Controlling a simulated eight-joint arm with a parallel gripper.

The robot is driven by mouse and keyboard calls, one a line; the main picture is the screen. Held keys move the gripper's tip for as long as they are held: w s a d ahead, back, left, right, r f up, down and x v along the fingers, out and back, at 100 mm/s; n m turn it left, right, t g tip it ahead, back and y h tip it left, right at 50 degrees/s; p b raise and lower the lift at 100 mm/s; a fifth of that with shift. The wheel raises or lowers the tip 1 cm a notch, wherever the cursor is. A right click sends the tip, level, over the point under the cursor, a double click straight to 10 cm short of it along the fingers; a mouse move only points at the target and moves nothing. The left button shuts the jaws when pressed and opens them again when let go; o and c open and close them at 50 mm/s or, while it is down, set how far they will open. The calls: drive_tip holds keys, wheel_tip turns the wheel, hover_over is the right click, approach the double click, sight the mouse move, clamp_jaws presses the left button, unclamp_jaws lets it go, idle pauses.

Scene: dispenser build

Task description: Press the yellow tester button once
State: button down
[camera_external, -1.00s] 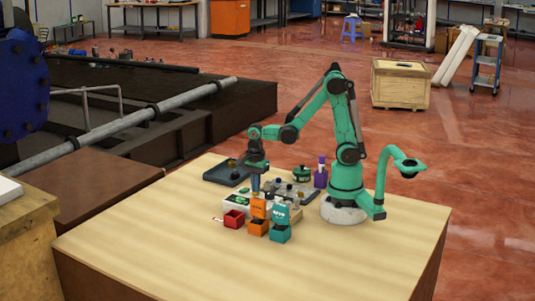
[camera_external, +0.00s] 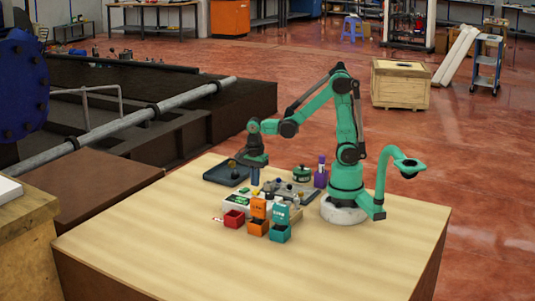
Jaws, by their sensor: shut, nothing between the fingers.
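My gripper (camera_external: 255,181) points down over the parts at the back of the wooden table, shut with nothing between its fingers. A white device with a green display (camera_external: 238,201) sits in front of and below it; this looks like the tester. I cannot make out the yellow button; it is too small to tell or hidden. The gripper tip appears to be above and behind this device, and I cannot see it touching anything.
Red (camera_external: 234,219), orange (camera_external: 257,228) and teal (camera_external: 280,234) bins stand in front. A grey tray with small parts (camera_external: 298,189), a dark tray (camera_external: 219,175), a green round container (camera_external: 302,172) and a purple holder (camera_external: 321,179) surround the gripper. The table's front (camera_external: 160,240) is clear.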

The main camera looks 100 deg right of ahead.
sight(255, 191)
drive_tip(key=shift+r, duration=2.5)
drive_tip(key=w+a+r+n+t, duration=0.1)
drive_tip(key=a+n+t, duration=0.6)
drive_tip(key=n, duration=2)
drive_tip(key=a+r, duration=0.1)
drive_tip(key=a, duration=0.4)
drive_tip(key=shift+w, duration=0.15)
